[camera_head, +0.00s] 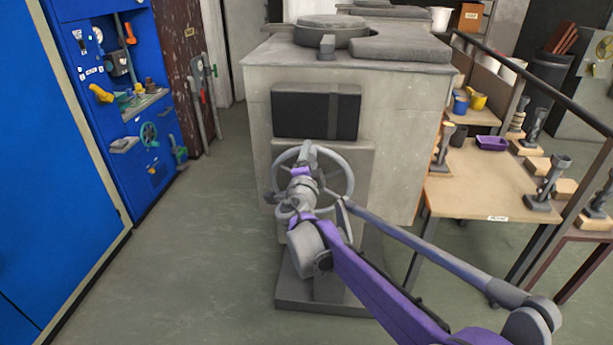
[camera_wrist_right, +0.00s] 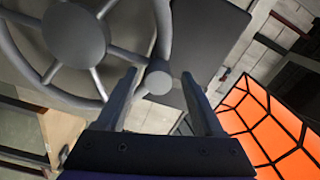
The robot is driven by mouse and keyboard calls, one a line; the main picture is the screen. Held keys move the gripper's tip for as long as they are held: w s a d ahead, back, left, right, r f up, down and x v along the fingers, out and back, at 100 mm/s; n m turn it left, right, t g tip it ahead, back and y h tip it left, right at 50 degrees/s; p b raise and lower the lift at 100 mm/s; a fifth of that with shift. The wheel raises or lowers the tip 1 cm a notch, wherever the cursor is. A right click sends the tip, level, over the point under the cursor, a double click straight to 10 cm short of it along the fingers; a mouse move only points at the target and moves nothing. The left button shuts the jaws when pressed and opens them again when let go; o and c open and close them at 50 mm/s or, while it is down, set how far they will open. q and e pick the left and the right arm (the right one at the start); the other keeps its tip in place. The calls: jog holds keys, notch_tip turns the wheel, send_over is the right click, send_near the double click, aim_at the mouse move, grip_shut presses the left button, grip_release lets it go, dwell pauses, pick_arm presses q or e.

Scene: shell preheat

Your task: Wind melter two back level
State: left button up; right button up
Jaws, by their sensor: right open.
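A grey melter (camera_head: 405,120) stands ahead, its body looking upright in the head view; I see no number on it. A grey spoked handwheel (camera_head: 347,168) is on its front, below a dark panel (camera_head: 300,112). My right gripper (camera_head: 307,153) is in front of the wheel's upper part. In the right wrist view the wheel (camera_wrist_right: 163,25) and its round hub (camera_wrist_right: 75,35) fill the upper left. A round grip knob (camera_wrist_right: 158,77) on the rim shows between the two spread fingers of my right gripper (camera_wrist_right: 159,74). Contact cannot be told. My left gripper is out of view.
A blue tool cabinet (camera_head: 60,130) stands at left. A work table (camera_head: 480,190) with several stands and a purple tray (camera_head: 492,143) is at right, behind a dark rail (camera_head: 540,84). An orange black-lined panel (camera_wrist_right: 262,125) shows in the wrist view. Floor at left is clear.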

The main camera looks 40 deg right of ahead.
jog(key=b+v, duration=0.1)
jog(key=v, duration=0.1)
jog(key=b+v, duration=0.2)
jog(key=v, duration=0.1)
jog(key=shift+a+f, duration=0.1)
jog(key=shift+f, duration=0.15)
pick_arm(q)
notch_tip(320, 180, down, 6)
jog(key=b, duration=0.1)
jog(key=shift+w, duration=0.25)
pick_arm(e)
jog(key=shift+s+a+r, duration=0.25)
jog(key=shift+s+a, duration=0.3)
jog(key=shift+s, duration=0.05)
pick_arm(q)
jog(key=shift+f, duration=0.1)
